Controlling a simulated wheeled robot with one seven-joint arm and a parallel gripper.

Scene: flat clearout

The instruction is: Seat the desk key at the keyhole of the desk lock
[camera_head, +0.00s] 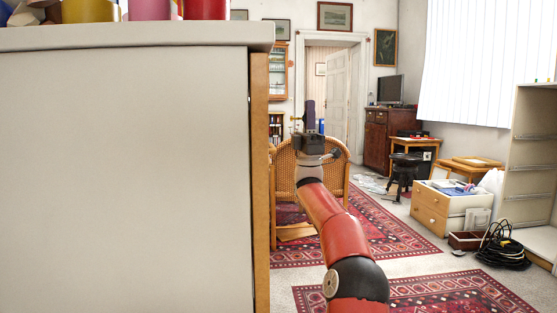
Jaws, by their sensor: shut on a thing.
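My gripper (309,132) is at the end of my red arm, in the middle of the picture, in front of the wicker chair. It points away from me, and its jaws are small and dark at this distance. A small brassy piece (296,119) shows at the left of the jaws. It looks like part of the desk key, which my gripper is shut on, but its shape is too small to make out. I cannot make out the desk lock or its keyhole.
A large pale cabinet (125,180) with colored cans on top fills the left side, close to my arm. A wicker chair (338,180) stands behind my gripper. A drawer unit (432,208), black cable coil (502,248) and open shelf (532,165) are at right. Rug-covered floor lies between.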

